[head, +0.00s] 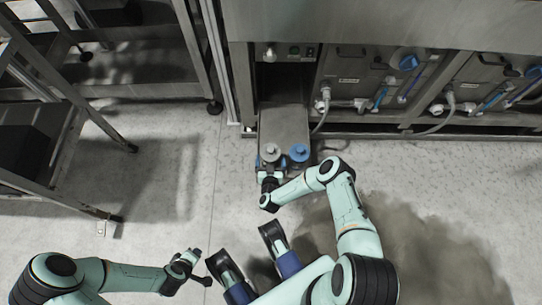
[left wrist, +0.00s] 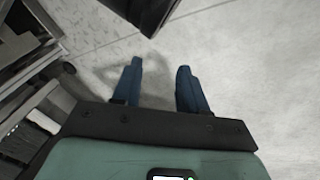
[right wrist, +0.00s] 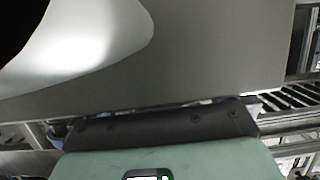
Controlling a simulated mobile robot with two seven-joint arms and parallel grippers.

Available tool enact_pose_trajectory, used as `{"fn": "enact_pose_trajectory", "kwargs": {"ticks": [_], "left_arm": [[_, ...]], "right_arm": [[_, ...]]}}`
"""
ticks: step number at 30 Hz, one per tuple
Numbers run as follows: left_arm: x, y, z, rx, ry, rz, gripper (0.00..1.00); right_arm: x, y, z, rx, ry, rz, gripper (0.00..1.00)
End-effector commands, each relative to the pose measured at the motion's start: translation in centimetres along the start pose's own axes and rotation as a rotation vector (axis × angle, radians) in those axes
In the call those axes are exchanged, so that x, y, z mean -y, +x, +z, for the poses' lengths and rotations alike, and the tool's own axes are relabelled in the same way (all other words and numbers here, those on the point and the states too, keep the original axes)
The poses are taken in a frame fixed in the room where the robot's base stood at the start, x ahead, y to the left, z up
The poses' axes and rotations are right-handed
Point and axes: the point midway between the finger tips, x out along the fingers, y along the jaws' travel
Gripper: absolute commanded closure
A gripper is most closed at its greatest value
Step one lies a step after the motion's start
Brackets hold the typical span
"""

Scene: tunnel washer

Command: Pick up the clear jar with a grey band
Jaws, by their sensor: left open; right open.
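A jar with a grey top (head: 271,150) stands at the front end of a grey metal stand (head: 284,122) in the head view. It seems to be the jar with the grey band; its clear wall is mostly hidden from above. A similar jar with a blue top (head: 298,152) stands just right of it. My right gripper (head: 268,163) is open at the grey-topped jar's near side; I cannot tell whether it touches. In the right wrist view its fingers are hidden behind a large close grey surface. My left gripper (left wrist: 158,85) is open and empty above the floor.
The steel washer housing (head: 390,30) with panels, hoses and blue-handled fittings stands behind and right of the stand. A metal rack (head: 85,110) stands at the left. The pale floor (head: 190,170) between rack and stand is clear.

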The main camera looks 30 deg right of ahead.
Motion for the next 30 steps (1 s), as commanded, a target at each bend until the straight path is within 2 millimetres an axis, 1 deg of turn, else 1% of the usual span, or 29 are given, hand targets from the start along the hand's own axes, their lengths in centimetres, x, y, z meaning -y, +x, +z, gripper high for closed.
{"fn": "enact_pose_trajectory", "kwargs": {"ticks": [3, 4, 5, 6, 8, 9, 17, 22, 26, 29, 30], "left_arm": [[0.0, 0.0, 0.0, -0.001, 0.000, 0.000, 0.57], [0.0, 0.0, 0.0, -0.001, 0.000, 0.000, 0.57], [0.0, 0.0, 0.0, -0.001, 0.000, 0.000, 0.57], [0.0, 0.0, 0.0, -0.001, 0.000, 0.000, 0.57], [0.0, 0.0, 0.0, -0.001, 0.000, 0.000, 0.57], [0.0, 0.0, 0.0, 0.000, 0.000, 0.000, 0.57], [0.0, 0.0, 0.0, 0.000, 0.000, 0.000, 0.57], [-0.2, -0.5, 0.5, 0.015, 0.001, 0.001, 0.57], [-0.5, -1.6, 1.6, 0.050, 0.004, 0.004, 0.57], [-0.9, -2.8, 2.8, 0.087, 0.007, 0.007, 0.57], [-1.1, -3.4, 3.4, 0.108, 0.009, 0.008, 0.57]], "right_arm": [[0.0, 0.0, 0.0, 0.000, 0.000, 0.000, 0.00], [0.0, 0.0, 0.0, 0.000, 0.000, 0.000, 0.03], [0.0, 0.0, 0.0, 0.000, 0.000, 0.000, 0.13], [0.0, 0.0, 0.0, 0.000, 0.000, 0.000, 0.26], [0.0, 0.0, 0.0, 0.000, 0.000, 0.000, 0.46], [0.0, 0.0, 0.0, 0.000, 0.000, 0.000, 0.58], [0.0, 0.0, -0.1, -0.001, 0.000, 0.000, 0.58], [0.0, -0.2, -1.0, -0.003, 0.000, 0.000, 0.58], [0.0, -0.7, -2.7, -0.004, 0.000, -0.001, 0.58], [0.1, -1.4, -4.9, -0.005, 0.001, -0.003, 0.58], [0.1, -1.7, -6.0, -0.006, 0.001, -0.003, 0.58]]}}
